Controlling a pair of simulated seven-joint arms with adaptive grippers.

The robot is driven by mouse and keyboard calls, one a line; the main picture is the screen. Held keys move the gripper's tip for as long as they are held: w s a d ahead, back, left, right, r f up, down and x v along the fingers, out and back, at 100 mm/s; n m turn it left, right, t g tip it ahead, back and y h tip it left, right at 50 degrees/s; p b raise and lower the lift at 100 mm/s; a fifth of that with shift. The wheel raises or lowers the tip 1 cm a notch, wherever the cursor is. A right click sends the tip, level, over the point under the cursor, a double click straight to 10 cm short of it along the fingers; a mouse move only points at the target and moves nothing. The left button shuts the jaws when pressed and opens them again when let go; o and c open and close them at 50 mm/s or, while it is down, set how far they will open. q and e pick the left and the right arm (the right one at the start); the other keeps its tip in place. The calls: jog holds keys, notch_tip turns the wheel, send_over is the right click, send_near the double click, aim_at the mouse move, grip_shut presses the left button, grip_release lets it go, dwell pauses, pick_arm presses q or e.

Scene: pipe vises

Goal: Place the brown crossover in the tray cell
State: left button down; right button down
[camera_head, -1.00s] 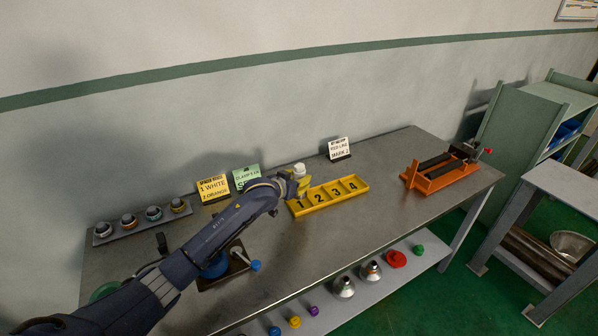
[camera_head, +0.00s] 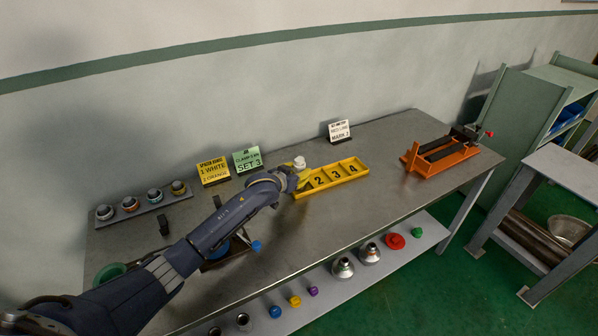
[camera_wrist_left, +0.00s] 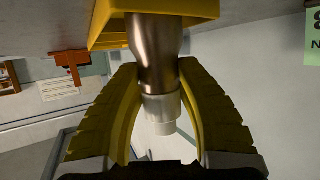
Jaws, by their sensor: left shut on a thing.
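My left gripper (camera_head: 302,177) is at the left end of the yellow tray (camera_head: 345,178), over cell 1. In the left wrist view its yellow fingers (camera_wrist_left: 158,112) are shut around the brown crossover (camera_wrist_left: 153,50), which has a brown metal body and a pale collar and tip. In that view the crossover's brown end reaches the yellow tray (camera_wrist_left: 205,10); whether it touches the cell floor is hidden. In the head view its pale end (camera_head: 300,161) shows above the fingers. Cells 2, 3 and 4 look empty. My right gripper is not in view.
A yellow sign (camera_head: 213,171), a green sign (camera_head: 247,159) and a white sign (camera_head: 339,131) stand behind. A grey rack (camera_head: 145,204) of ringed parts is at the left. An orange pipe vise (camera_head: 440,157) stands at the right. The bench between tray and vise is clear.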

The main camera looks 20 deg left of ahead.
pick_arm(q)
jog(key=shift+w+r, duration=0.1)
jog(key=c, duration=0.9)
grip_release()
jog(key=shift+f, duration=0.2)
jog(key=shift+r, duration=0.1)
jog(key=shift+s+r, duration=0.1)
jog(key=shift+s, duration=0.15)
jog(key=v, duration=1.1)
jog(key=shift+s+a+r, duration=0.15)
jog(key=shift+s, duration=0.15)
